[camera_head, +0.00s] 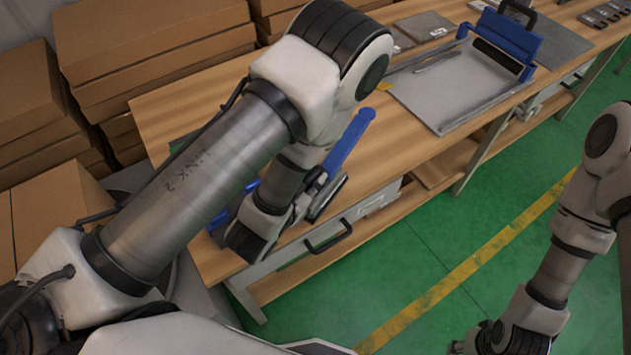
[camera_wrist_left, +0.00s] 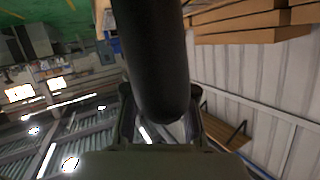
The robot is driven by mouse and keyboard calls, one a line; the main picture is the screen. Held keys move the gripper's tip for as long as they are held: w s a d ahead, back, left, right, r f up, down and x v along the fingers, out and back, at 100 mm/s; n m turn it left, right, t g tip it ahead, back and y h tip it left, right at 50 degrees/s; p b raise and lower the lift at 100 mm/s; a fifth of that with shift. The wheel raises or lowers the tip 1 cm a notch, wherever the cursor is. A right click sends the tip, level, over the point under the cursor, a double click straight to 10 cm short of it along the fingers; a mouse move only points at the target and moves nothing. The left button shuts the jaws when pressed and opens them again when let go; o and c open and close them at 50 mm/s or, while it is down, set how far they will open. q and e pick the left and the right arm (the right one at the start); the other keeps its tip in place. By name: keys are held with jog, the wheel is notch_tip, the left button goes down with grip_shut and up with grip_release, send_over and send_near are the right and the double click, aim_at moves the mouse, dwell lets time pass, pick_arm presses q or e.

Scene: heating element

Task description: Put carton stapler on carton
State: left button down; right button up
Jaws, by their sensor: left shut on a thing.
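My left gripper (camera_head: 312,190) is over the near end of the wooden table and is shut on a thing. A blue bar (camera_head: 349,140), which looks like part of the carton stapler, slants up beside its fingers, with a dark flat piece near its lower end. My arm hides much of this. In the left wrist view a thick black rounded part (camera_wrist_left: 155,60) fills the space between the fingers. A brown carton (camera_head: 62,205) is at the left edge, partly hidden by my left arm. My right gripper (camera_head: 466,346) is at the bottom edge, above the floor, its fingers barely visible.
The wooden table (camera_head: 215,105) runs to the upper right, with a drawer handle (camera_head: 328,238) on its front. A grey board with a blue clamp (camera_head: 505,42) lies on it. Stacked flat cardboard (camera_head: 150,40) stands behind. The green floor (camera_head: 440,240) is clear.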

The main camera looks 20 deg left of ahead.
pick_arm(q)
jog(key=w+b, duration=0.2)
jog(key=w+f+b, duration=0.1)
jog(key=shift+w+a, duration=0.1)
jog(key=shift+a, duration=0.15)
pick_arm(e)
notch_tip(320, 180, down, 5)
pick_arm(q)
jog(key=shift+w+a+r+p, duration=0.1)
jog(key=shift+w+r+p, duration=0.15)
jog(key=shift+w, duration=0.25)
jog(key=shift+w+a+r+p, duration=0.15)
jog(key=shift+w+r, duration=0.1)
jog(key=shift+w, duration=0.25)
jog(key=w+a+f+p, duration=0.1)
jog(key=w+f+p, duration=0.2)
jog(key=w, duration=0.5)
jog(key=shift+w+a+f+p, duration=0.15)
jog(key=shift+w+f+p, duration=0.2)
jog(key=shift+f, duration=0.5)
pick_arm(e)
notch_tip(320, 180, up, 5)
jog(key=shift+w, duration=0.15)
pick_arm(q)
jog(key=shift+s+f, duration=0.1)
jog(key=c, duration=1.2)
grip_release()
jog(key=shift+s+f, duration=0.1)
jog(key=shift+o, duration=1.2)
